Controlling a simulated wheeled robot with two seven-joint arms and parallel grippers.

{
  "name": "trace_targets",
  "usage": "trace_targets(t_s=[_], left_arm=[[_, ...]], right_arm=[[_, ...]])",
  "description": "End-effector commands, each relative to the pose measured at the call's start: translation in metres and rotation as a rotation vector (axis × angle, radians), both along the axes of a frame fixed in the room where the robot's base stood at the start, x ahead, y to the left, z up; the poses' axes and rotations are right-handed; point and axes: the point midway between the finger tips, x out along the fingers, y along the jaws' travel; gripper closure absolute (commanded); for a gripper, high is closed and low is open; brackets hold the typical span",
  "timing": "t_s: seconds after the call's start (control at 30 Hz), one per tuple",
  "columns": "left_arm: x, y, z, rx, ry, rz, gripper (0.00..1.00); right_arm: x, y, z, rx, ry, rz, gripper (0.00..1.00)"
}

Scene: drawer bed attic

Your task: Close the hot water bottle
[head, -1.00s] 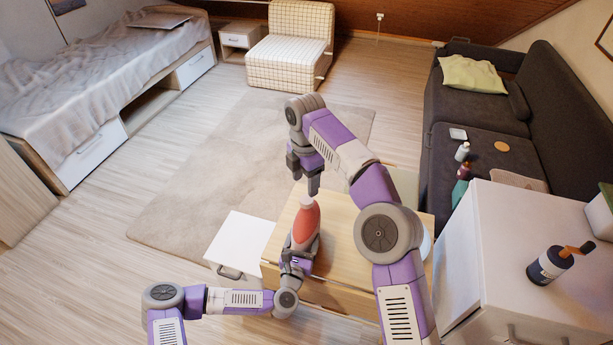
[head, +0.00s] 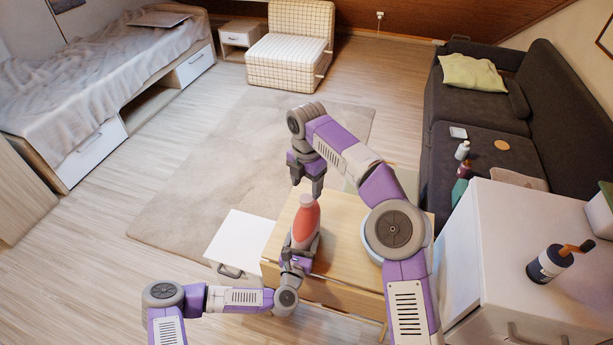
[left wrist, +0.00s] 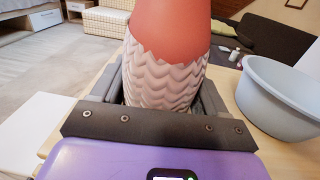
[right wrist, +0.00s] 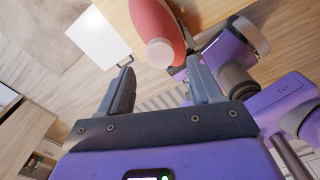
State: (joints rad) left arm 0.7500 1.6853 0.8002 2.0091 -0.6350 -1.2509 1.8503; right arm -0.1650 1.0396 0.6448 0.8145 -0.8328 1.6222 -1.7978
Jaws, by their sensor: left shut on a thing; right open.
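The hot water bottle (head: 305,222) is red with a grey ridged lower part and stands upright over the wooden table. My left gripper (head: 299,262) is shut around its lower part; the ridged part also shows between the fingers in the left wrist view (left wrist: 165,75). A pale round cap or mouth (right wrist: 160,53) tops the bottle in the right wrist view; I cannot tell whether it is fastened. My right gripper (head: 307,190) is open and empty, pointing down just above the bottle's top. In the right wrist view, the top lies beyond the fingertips, between them.
A pale blue basin (left wrist: 280,95) stands on the table to the right. A white cabinet (head: 500,240) with a dark bottle (head: 549,264) is near on the right.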

Motion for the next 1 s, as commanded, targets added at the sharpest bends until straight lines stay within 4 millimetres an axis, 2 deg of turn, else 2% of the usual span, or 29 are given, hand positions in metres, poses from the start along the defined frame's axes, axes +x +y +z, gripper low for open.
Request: trace_targets(t_s=[0.1,0.3,0.7,1.0], left_arm=[[0.001,0.001,0.0,0.002,-0.001,0.004,1.0],[0.001,0.001,0.0,0.002,-0.001,0.004,1.0],[0.001,0.001,0.0,0.002,-0.001,0.004,1.0],[0.001,0.001,0.0,0.002,-0.001,0.004,1.0]], right_arm=[[-0.001,-0.001,-0.021,-0.002,0.003,0.001,0.36],[0.0,0.0,-0.043,-0.001,0.002,0.0,0.36],[0.0,0.0,-0.049,0.0,0.0,-0.001,0.36],[0.0,0.0,-0.049,0.0,0.0,-0.001,0.82]])
